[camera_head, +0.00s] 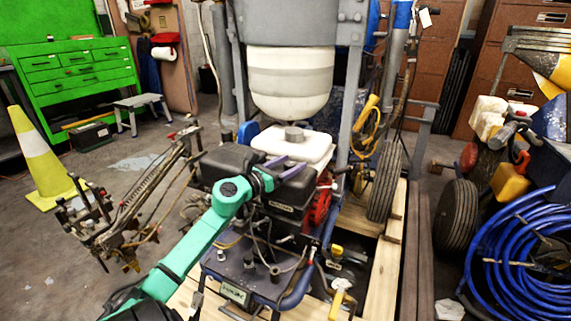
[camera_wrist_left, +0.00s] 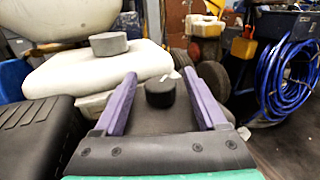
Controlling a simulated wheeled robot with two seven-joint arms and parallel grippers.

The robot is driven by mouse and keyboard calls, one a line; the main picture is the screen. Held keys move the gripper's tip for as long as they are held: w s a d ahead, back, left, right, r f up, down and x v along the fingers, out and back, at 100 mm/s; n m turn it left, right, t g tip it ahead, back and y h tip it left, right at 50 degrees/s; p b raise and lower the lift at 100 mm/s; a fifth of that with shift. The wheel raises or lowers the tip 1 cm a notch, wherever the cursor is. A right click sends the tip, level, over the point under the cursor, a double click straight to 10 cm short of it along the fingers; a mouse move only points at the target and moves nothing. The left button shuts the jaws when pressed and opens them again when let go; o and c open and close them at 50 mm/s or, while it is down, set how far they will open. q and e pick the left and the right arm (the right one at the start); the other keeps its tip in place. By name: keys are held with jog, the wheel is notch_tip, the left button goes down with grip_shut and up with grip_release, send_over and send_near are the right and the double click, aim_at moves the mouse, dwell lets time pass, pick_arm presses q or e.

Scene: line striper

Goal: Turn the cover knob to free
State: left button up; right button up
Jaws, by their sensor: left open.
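A short round black knob (camera_wrist_left: 160,92), which looks like the cover knob, stands on a dark grey cover (camera_wrist_left: 143,118) in the left wrist view. My left gripper (camera_wrist_left: 156,82) is open, with its two purple fingers on either side of the knob. Gaps show between the knob and both fingers; I cannot tell the exact depth. In the head view the left gripper (camera_head: 291,170) is over the engine (camera_head: 293,198), beside the white tank. I cannot make out the knob there. My right gripper is not in view.
The white tank (camera_head: 306,146) with a grey cap (camera_head: 293,133) sits just behind the gripper. A black box (camera_head: 226,162) is at its left. A large white hopper (camera_head: 290,80) hangs above. Blue hose (camera_head: 510,250) lies coiled at right; a cone (camera_head: 38,160) stands left.

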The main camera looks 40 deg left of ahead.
pick_arm(q)
jog(key=s, duration=1.4)
jog(key=shift+s+p, duration=0.25)
jog(key=shift+p, duration=0.05)
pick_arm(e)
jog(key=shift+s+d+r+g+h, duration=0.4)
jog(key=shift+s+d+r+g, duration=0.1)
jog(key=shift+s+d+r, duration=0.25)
pick_arm(q)
jog(key=shift+a, duration=0.1)
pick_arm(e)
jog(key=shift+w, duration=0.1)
